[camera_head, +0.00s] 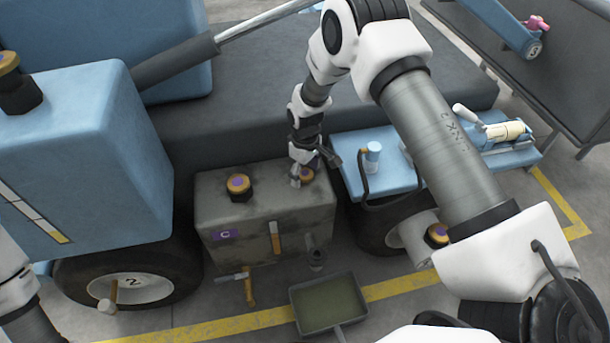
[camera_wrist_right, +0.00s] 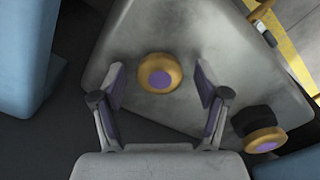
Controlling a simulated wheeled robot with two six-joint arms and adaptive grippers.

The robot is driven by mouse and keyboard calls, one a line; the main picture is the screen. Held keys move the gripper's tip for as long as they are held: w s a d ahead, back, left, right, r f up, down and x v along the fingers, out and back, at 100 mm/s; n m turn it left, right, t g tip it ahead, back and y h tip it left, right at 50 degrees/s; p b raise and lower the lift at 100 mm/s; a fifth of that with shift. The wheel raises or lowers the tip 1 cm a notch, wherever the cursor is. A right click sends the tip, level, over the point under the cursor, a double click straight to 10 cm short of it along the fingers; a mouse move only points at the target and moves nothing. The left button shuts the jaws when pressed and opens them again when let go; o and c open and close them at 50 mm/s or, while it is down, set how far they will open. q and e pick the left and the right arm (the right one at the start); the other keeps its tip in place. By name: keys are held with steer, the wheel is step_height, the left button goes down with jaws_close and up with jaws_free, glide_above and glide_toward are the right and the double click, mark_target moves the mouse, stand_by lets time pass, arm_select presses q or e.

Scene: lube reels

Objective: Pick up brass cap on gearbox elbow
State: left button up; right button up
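The grey gearbox (camera_head: 265,222) with a purple "C" label bears two brass caps with purple tops. One brass cap (camera_head: 239,184) sits on a black neck at the left of its top, and shows tilted in the right wrist view (camera_wrist_right: 265,139). The other brass cap (camera_wrist_right: 160,73) sits at the right of the top, partly hidden by my gripper in the head view. My right gripper (camera_head: 311,174) is open over this second cap. In the right wrist view its fingers (camera_wrist_right: 159,80) stand apart on either side of the cap. My left gripper is out of view.
Another brass cap (camera_head: 437,233) shows low at the right, beside my right arm. A black-green drain pan (camera_head: 329,305) lies on the floor before the gearbox. A blue platform (camera_head: 385,172) stands close right, and a blue block (camera_head: 80,150) stands left.

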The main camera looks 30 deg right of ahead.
steer(key=c, duration=1.1)
steer(key=shift+o, duration=0.2)
